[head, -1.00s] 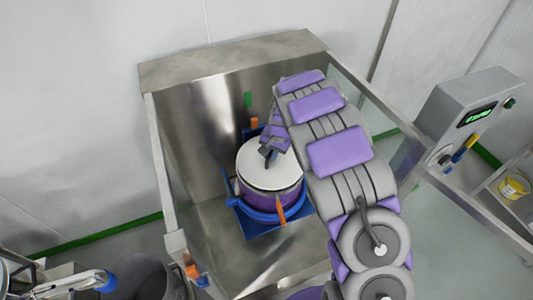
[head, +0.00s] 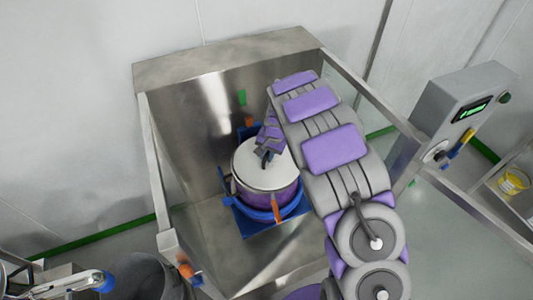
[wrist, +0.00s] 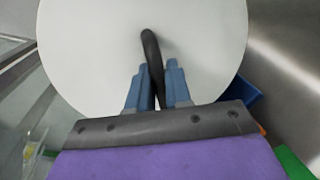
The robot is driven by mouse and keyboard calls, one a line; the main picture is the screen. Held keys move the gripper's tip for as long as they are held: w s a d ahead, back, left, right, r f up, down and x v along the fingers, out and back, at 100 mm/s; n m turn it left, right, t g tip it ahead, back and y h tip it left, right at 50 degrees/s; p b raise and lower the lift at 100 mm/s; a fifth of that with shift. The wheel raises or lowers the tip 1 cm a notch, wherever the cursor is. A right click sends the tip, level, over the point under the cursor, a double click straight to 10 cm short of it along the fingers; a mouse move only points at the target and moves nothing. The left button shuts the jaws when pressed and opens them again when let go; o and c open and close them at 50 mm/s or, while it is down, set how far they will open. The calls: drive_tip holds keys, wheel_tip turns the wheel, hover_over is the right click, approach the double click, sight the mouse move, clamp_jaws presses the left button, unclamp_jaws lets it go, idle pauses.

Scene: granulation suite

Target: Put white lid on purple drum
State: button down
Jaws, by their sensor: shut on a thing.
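The white lid (head: 259,167) is a round disc with a dark curved handle (wrist: 152,62). It lies over the top of the purple drum (head: 263,202) in the head view; whether it is fully seated cannot be told. The lid (wrist: 90,50) fills much of the wrist view and hides the drum there. My gripper (wrist: 156,88) is shut on the handle, with its blue-grey fingers on either side. In the head view my gripper (head: 265,154) is over the far part of the lid.
The drum stands in a blue holder (head: 236,215) with orange clamps inside a steel booth (head: 195,105). A control box (head: 468,105) is at right, near a yellow tub (head: 512,181). A dark bin (head: 140,278) stands at lower left.

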sight(275, 163)
drive_tip(key=shift+a+f, duration=0.15)
drive_tip(key=shift+a, duration=0.2)
drive_tip(key=c, duration=1.2)
unclamp_jaws()
drive_tip(key=shift+a+f, duration=0.1)
drive_tip(key=shift+a, duration=0.45)
drive_tip(key=shift+o, duration=1.2)
drive_tip(key=shift+d, duration=0.65)
wheel_tip(275, 163, up, 17)
drive_tip(key=s+d+p, duration=0.1)
drive_tip(key=d, duration=0.1)
drive_tip(key=shift+d, duration=0.4)
drive_tip(key=shift+d, duration=0.15)
